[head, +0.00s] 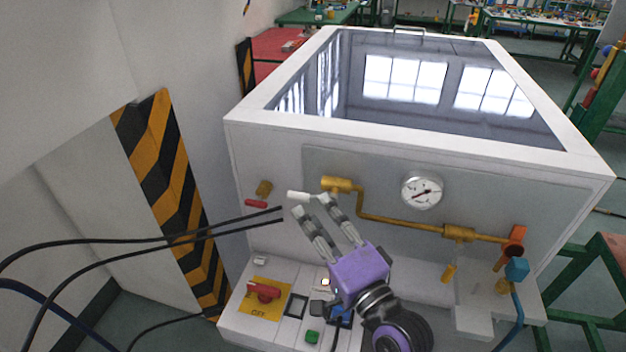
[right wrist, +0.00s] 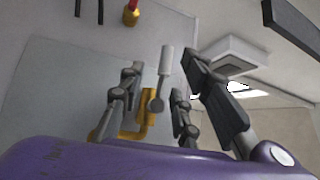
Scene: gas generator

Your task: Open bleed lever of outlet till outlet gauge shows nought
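A white lever (head: 298,195) sticks out to the left from a brass valve (head: 338,185) on the front of the white cabinet. The round gauge (head: 422,192) is to the right of it, above the brass pipe (head: 395,221); its dark needle is off to one side, but the scale is too small to read. My purple right gripper (head: 312,206) is open, its fingertips close to the lever. In the right wrist view the lever (right wrist: 166,65) shows between the spread fingers; I cannot tell if they touch it. My left gripper is out of view.
A red-handled valve (head: 256,203) sits left of the lever. Below is a panel with a red switch (head: 263,290) and a green button (head: 312,336). An orange handle (head: 518,232) and a blue part (head: 516,268) are at right. Black cables cross at left.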

